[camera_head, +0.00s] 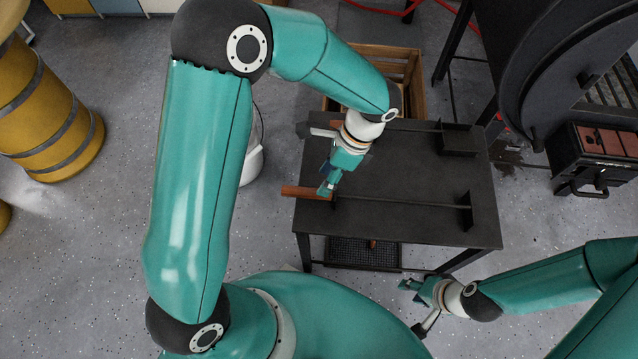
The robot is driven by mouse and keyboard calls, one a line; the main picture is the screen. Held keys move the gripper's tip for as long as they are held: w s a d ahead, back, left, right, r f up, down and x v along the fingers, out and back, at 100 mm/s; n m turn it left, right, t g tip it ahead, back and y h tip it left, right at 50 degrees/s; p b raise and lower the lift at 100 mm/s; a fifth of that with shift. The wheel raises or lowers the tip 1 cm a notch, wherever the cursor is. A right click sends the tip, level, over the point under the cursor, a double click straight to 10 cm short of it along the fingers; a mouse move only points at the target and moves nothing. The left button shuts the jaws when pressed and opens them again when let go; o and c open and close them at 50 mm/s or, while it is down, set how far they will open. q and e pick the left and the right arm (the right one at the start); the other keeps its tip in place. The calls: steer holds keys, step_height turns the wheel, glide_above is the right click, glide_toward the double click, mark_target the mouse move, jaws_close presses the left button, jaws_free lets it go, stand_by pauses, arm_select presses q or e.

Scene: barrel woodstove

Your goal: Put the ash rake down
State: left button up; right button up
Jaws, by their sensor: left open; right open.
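A long tool with a wooden handle (300,192) and a thin dark rod ending in an upright plate (465,212) lies along the near side of the dark metal table (420,175). A similar tool with an upright plate (460,139) lies along the far side, its handle partly hidden by my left wrist. I cannot tell for certain which is the ash rake. My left gripper (327,189) is open, its fingertips at the inner end of the near handle; I cannot tell whether they touch it. My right gripper (410,290) is open and empty, near the table's front edge.
A wooden crate (405,65) stands behind the table. The black barrel stove (530,60) is at the upper right, with a dark box (590,160) below it. Yellow barrels (50,110) stand at the left. The tabletop between the two tools is clear.

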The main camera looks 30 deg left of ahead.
arm_select(q)
steer(key=p+v, duration=0.1)
steer(key=v, duration=0.4)
steer(key=shift+r, duration=0.2)
stand_by(0.3)
